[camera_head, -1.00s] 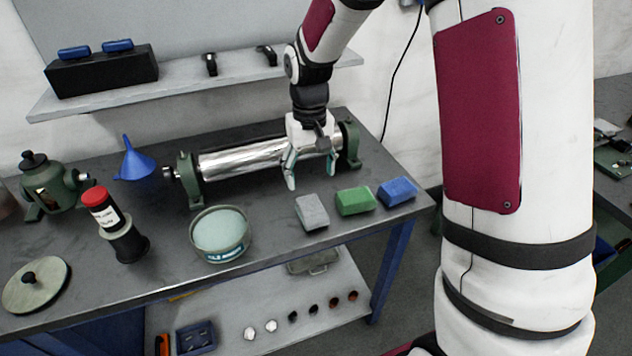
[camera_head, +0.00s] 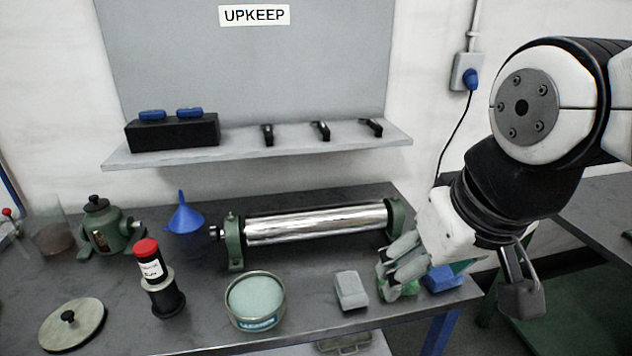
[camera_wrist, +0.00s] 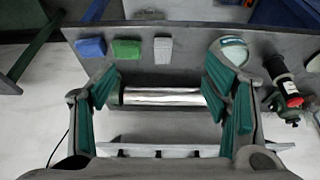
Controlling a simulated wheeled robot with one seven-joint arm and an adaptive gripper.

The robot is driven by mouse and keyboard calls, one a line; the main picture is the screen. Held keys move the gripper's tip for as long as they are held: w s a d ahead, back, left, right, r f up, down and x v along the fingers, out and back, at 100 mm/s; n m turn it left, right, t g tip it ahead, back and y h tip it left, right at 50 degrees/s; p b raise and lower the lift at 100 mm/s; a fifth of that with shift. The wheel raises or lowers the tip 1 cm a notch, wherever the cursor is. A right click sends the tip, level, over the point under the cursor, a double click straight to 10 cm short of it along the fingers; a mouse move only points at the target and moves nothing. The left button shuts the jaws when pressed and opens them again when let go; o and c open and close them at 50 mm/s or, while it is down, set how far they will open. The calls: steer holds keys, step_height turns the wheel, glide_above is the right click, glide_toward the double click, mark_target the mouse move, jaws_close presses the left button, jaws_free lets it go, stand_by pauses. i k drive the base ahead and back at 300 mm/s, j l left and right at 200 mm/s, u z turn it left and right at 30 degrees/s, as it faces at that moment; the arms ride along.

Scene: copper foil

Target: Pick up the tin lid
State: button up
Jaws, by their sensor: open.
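The tin lid (camera_head: 66,330) is a round, pale grey-green disc with a black knob. It lies flat on the bench at the front left in the head view. An open round tin (camera_head: 256,318) with pale green contents stands to its right, beyond the red-capped bottle. My gripper (camera_head: 408,280) is open over the right end of the bench by the blocks, far from the lid. The wrist view shows its fingers (camera_wrist: 165,95) spread, with nothing held between them. I cannot clearly make out the lid there.
A red-capped bottle (camera_head: 150,265) stands in a black holder between lid and tin. Behind are a blue funnel (camera_head: 186,218), a green pot (camera_head: 108,232) and a shiny roller (camera_head: 315,223). Grey (camera_head: 350,290), green (camera_wrist: 126,50) and blue (camera_wrist: 91,48) blocks lie right.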

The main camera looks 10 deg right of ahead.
mark_target(70, 324)
steer(key=u, duration=1.35)
steer(key=z, duration=0.8)
steer(key=i+j, duration=0.15)
steer(key=j, duration=0.25)
steer(key=i+j, duration=0.15)
steer(key=j, duration=0.2)
steer(key=i+j, duration=0.15)
steer(key=j, duration=0.25)
steer(key=i+j, duration=0.2)
steer(key=j, duration=0.15)
steer(key=i+j, duration=0.15)
steer(key=j, duration=0.25)
